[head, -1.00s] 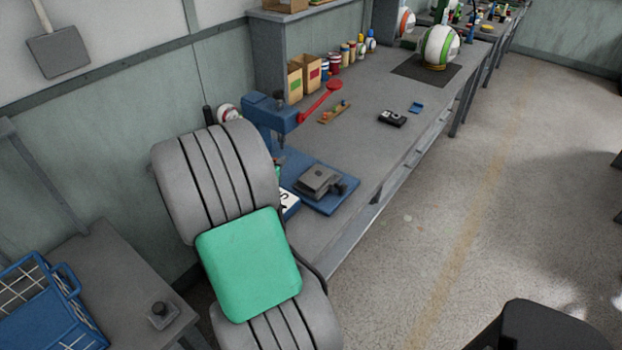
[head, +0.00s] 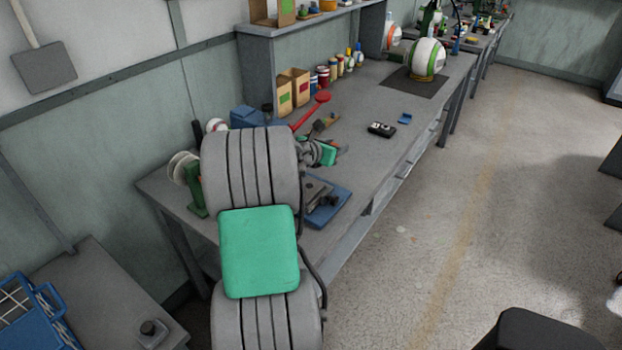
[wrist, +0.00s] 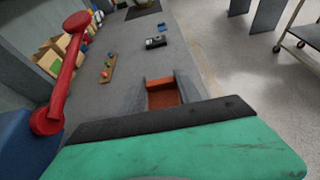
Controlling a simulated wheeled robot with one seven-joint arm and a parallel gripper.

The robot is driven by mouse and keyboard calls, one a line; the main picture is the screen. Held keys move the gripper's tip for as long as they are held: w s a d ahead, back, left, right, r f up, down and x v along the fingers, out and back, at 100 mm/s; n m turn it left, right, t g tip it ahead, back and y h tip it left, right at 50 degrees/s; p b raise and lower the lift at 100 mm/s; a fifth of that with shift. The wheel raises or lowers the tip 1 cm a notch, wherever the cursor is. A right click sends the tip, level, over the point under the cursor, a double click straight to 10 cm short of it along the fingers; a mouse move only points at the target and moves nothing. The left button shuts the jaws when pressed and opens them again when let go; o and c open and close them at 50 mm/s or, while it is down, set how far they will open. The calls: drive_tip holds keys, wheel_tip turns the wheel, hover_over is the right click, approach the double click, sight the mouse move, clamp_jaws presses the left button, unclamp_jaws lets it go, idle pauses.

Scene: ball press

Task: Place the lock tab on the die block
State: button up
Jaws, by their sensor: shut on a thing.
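My gripper (wrist: 161,94) is shut on an orange-red piece (wrist: 163,97), apparently the lock tab, seen between the two grey fingers in the wrist view. In the head view my gripper (head: 342,148) is above the bench, beyond the press base, and the held piece is too small to make out clearly. The grey die block (head: 316,190) sits on the blue press base (head: 330,211), partly hidden by my arm. The die block is not visible in the wrist view.
The blue press (head: 245,117) with its red lever (head: 311,108) stands left of my gripper; the lever also shows in the wrist view (wrist: 65,75). A peg strip (wrist: 107,69), a black device (head: 382,129) and a blue piece (head: 405,118) lie farther along. The bench's right side is mostly clear.

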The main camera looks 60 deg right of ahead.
hover_over(313, 183)
wheel_tip(313, 183, down, 6)
drive_tip(key=shift+d+f, duration=0.1)
drive_tip(key=shift+f, duration=0.15)
wheel_tip(313, 183, down, 3)
drive_tip(key=shift+r, duration=0.1)
drive_tip(key=shift+w+f, duration=0.1)
drive_tip(key=shift+f, duration=0.2)
drive_tip(key=o, duration=1.3)
